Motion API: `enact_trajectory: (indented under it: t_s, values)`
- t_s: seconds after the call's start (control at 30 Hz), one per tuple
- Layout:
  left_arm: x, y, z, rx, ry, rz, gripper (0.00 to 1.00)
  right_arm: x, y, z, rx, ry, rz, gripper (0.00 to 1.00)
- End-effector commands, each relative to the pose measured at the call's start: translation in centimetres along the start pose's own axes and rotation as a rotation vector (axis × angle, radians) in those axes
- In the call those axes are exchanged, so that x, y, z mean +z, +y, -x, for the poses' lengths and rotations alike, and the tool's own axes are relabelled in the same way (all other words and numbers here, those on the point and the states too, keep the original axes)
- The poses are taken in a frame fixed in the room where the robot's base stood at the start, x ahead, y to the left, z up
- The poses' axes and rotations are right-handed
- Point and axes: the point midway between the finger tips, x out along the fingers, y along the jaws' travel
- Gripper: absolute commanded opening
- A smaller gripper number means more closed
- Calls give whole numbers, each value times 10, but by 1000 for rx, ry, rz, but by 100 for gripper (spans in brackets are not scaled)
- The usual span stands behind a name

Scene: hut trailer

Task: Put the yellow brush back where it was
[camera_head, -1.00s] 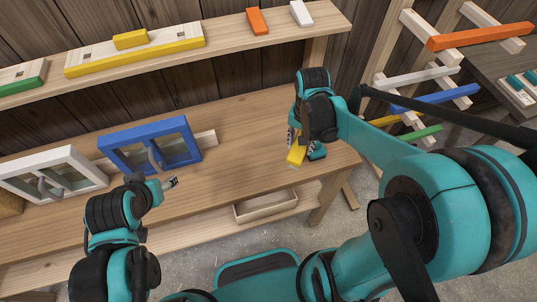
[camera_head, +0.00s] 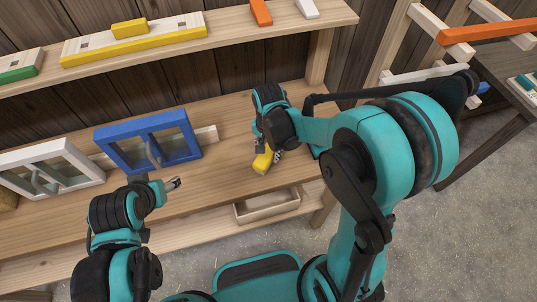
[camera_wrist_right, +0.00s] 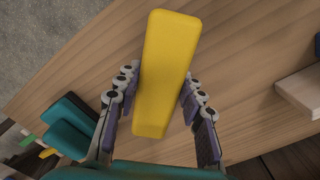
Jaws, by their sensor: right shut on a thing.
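The yellow brush (camera_head: 263,160) is in my right gripper (camera_head: 268,151), above the right part of the wooden workbench (camera_head: 225,125). In the right wrist view the brush (camera_wrist_right: 165,75) is a long yellow block, tilted slightly, with the finger pads of my right gripper (camera_wrist_right: 162,100) on both its sides. Its underside is hidden. My left gripper (camera_head: 173,183) is over the left front of the bench, apart from the brush. Its fingertips are too small to tell whether they are open.
A blue-framed window (camera_head: 148,143) and a white-framed one (camera_head: 48,168) stand on the bench at the left. The upper shelf (camera_head: 225,38) holds a yellow-edged board (camera_head: 135,47), a small yellow block (camera_head: 130,28), an orange block (camera_head: 261,12) and a white block (camera_head: 307,8). An open drawer (camera_head: 267,213) sits below.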

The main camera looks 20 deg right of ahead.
Motion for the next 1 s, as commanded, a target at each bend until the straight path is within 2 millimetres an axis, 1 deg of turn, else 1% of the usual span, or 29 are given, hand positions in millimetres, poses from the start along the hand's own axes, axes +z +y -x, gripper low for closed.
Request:
enact_trajectory:
  t_s: [0.03,0.07,0.3,0.43,0.47,0.5,0.53,0.87,0.97,1.0]
  values:
    - [3,0,-4,0,0,0,59,0,0,-10,0,0,0,12]
    - [4,0,-5,0,0,0,59,0,0,-12,0,0,0,12]
    - [2,0,-4,0,0,0,59,0,0,-11,0,0,0,12]
    - [5,0,-7,0,0,0,59,0,0,-15,0,0,0,12]
    - [5,0,-7,0,0,0,59,0,0,-15,0,0,0,41]
    - [5,0,-6,0,0,0,59,0,0,-14,0,0,0,52]
    - [4,0,-6,0,0,0,59,0,0,-14,0,0,0,59]
    - [4,0,-5,0,0,0,59,0,0,-12,0,0,0,59]
    - [1,0,-1,0,0,0,59,0,0,-4,0,0,0,59]
    - [-1,0,1,0,0,0,59,0,0,2,0,0,0,59]
